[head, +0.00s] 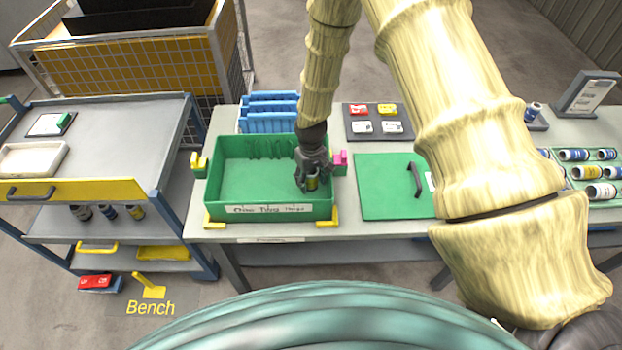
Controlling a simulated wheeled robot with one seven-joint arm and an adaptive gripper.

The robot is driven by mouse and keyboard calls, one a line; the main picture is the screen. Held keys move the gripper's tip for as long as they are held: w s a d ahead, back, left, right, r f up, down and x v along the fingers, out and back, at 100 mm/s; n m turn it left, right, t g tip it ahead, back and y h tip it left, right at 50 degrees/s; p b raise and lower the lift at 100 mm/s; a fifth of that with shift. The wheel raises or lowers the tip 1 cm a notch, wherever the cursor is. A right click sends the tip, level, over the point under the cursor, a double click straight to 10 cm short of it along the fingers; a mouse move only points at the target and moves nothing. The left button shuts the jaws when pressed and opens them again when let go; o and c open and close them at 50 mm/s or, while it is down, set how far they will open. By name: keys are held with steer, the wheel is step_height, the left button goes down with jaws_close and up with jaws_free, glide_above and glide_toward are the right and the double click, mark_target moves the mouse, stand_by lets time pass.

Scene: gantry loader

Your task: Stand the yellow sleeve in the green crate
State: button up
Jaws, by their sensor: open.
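The green crate (225,207) stands on the bench, with a white label on its front wall. A small yellow sleeve (312,184) is inside it near the right wall and looks upright. My gripper (311,183) reaches down into the crate from above, open, with its fingers around the sleeve. The fingers hide part of the sleeve, and I cannot tell whether its base touches the crate floor.
A green lid or board with a dark handle (415,180) lies right of the crate. Blue bins (268,112) stand behind it. A tray of several sleeves (575,172) is at far right. A grey cart (110,130) stands left. The crate's left part is empty.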

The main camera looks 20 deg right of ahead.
steer(key=shift+r+b, duration=2.3)
steer(key=shift+r, duration=3.65)
